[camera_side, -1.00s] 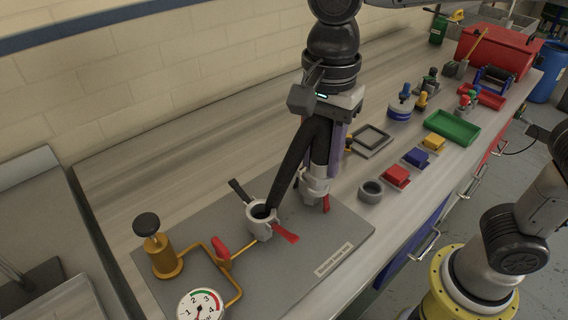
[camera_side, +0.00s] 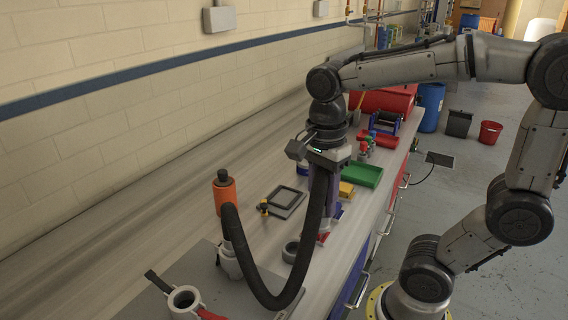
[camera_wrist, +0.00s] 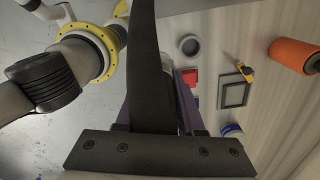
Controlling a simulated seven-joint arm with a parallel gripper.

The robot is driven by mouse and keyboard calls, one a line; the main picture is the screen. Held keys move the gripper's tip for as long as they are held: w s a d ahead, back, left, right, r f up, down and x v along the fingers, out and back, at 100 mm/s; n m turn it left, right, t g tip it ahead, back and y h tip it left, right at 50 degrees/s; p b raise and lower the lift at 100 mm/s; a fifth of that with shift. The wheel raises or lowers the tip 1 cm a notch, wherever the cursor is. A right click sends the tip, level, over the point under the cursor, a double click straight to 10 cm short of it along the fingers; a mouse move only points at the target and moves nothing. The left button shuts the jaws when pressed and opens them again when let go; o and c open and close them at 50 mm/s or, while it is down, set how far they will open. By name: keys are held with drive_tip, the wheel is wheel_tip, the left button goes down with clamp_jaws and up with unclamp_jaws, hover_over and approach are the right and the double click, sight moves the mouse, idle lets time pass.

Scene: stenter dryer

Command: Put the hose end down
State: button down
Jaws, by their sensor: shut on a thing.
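The black hose (camera_side: 262,285) hangs in a deep U from my gripper (camera_side: 330,195), then arches up and down into a grey fitting (camera_side: 229,262) on the base plate. My gripper, with purple fingers, is shut on the hose end (camera_side: 326,224) and holds it above the bench by the coloured blocks; its lower part is hard to make out. In the wrist view the hose (camera_wrist: 150,70) crosses in front of the jaws and hides most of the held end. An open grey socket (camera_side: 184,299) with a black and a red lever stands empty on the plate.
A grey ring (camera_side: 291,251), a red block (camera_side: 323,239), a yellow block (camera_side: 347,190) and a green tray (camera_side: 362,174) are near the gripper. A dark square frame (camera_side: 286,197) and an orange bottle (camera_side: 226,191) stand left.

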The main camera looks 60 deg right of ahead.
drive_tip(key=s+d+m, duration=0.2)
drive_tip(key=d, duration=0.2)
drive_tip(key=shift+m, duration=0.4)
drive_tip(key=shift+w+d+f, duration=0.75)
drive_tip(key=shift+w+f, duration=1.45)
drive_tip(key=shift+w+d+f, duration=0.7)
drive_tip(key=shift+w+f, duration=1.5)
drive_tip(key=shift+w+d+f, duration=0.75)
drive_tip(key=shift+w+f, duration=1.45)
drive_tip(key=shift+f, duration=0.1)
drive_tip(key=c, duration=0.5)
unclamp_jaws()
